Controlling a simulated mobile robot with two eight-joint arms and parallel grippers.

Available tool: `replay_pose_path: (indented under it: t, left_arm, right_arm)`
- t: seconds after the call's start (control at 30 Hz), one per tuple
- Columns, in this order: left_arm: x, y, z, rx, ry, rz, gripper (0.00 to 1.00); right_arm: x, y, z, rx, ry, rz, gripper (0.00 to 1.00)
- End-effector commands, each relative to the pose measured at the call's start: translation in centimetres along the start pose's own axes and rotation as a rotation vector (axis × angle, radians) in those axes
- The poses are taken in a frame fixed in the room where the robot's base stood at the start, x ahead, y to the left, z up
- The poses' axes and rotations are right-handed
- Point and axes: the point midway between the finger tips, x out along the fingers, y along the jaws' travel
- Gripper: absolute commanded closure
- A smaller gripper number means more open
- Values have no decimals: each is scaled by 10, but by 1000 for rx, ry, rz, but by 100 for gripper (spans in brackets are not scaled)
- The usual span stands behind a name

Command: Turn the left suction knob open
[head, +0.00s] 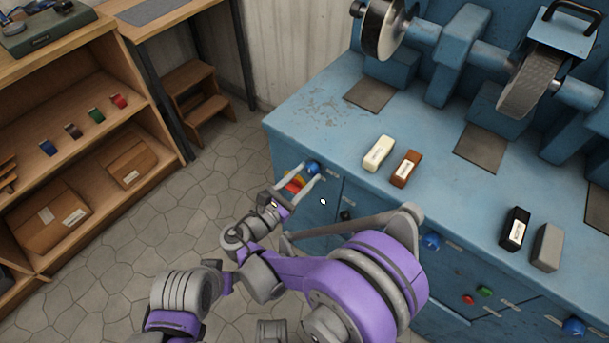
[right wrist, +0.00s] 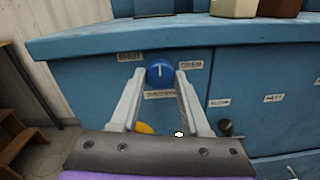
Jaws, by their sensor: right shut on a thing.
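The left suction knob (head: 313,167) is a round blue knob at the left end of the blue bench's front face. In the right wrist view the knob (right wrist: 160,71) faces me with a white mark that looks roughly upright. Small labels sit to its left, right and below; their print is too blurred to read surely. My right gripper (head: 310,173) reaches the knob from the front, one finger on each side, shut on it. Its fingers also show in the right wrist view (right wrist: 161,80). My left gripper is not in view.
A red and yellow button (head: 294,182) sits just below the knob, partly behind my fingers. Another blue knob (head: 431,242) is farther right on the front face. Cream (head: 379,153) and brown (head: 406,168) blocks lie on the bench top. Tiled floor is open to the left.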

Motion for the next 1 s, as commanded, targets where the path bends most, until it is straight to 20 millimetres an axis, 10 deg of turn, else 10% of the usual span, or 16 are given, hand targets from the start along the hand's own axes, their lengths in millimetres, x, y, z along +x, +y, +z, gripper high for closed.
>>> replay_pose_path:
  t: [1.0]
  left_arm:
    - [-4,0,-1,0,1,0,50]
  right_arm:
    - [1,0,1,469,17,-2,100]
